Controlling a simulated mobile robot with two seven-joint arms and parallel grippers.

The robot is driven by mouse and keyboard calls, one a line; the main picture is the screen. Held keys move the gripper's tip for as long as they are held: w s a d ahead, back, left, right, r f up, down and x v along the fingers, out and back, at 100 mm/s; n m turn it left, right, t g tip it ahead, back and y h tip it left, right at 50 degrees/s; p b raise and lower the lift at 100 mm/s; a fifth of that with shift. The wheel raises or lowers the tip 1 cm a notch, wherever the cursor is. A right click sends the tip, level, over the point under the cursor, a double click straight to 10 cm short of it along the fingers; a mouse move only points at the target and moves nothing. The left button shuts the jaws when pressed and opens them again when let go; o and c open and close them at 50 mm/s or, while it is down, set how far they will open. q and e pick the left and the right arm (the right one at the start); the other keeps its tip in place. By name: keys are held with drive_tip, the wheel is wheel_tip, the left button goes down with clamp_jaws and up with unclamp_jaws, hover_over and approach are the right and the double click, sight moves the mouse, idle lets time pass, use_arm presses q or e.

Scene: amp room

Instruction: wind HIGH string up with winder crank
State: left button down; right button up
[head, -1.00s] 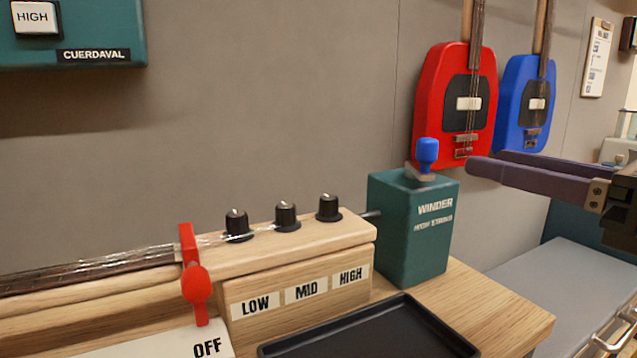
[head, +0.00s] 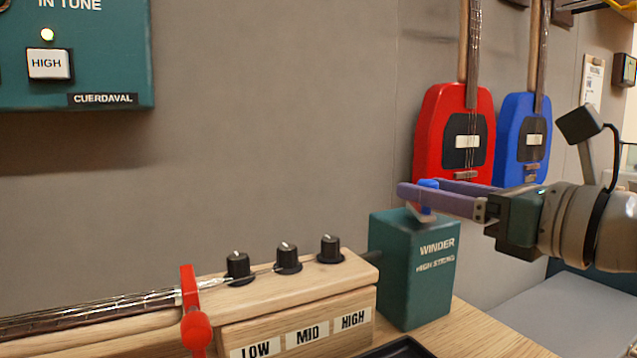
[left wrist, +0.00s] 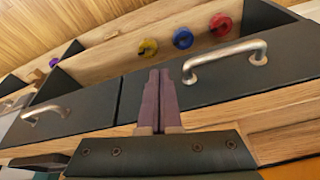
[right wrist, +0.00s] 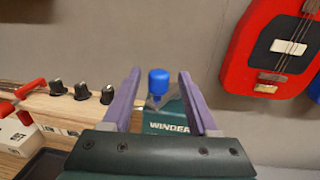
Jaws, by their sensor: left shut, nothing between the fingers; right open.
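The teal winder box (head: 408,272), marked WINDER HIGH STRING, stands at the right end of the wooden string bench. Its blue crank knob (head: 429,184) is on top, partly hidden by a finger in the head view. My right gripper (head: 425,190) is open with its purple fingers on either side of the knob; the right wrist view also shows the blue knob (right wrist: 158,82) between the fingers, with gaps on both sides. My left gripper (left wrist: 158,75) is shut and empty in front of dark drawers. A HIGH button (head: 48,64) is on the teal wall panel.
Three black control knobs (head: 287,257) and a red lever (head: 192,318) are on the bench left of the winder. A red guitar (head: 440,125) and a blue guitar (head: 514,130) hang on the wall behind my right gripper. Drawer handles (left wrist: 225,60) are close to my left gripper.

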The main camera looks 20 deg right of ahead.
drive_tip(key=shift+w+a, duration=0.2)
drive_tip(key=shift+w, duration=0.35)
clamp_jaws()
idle(0.4)
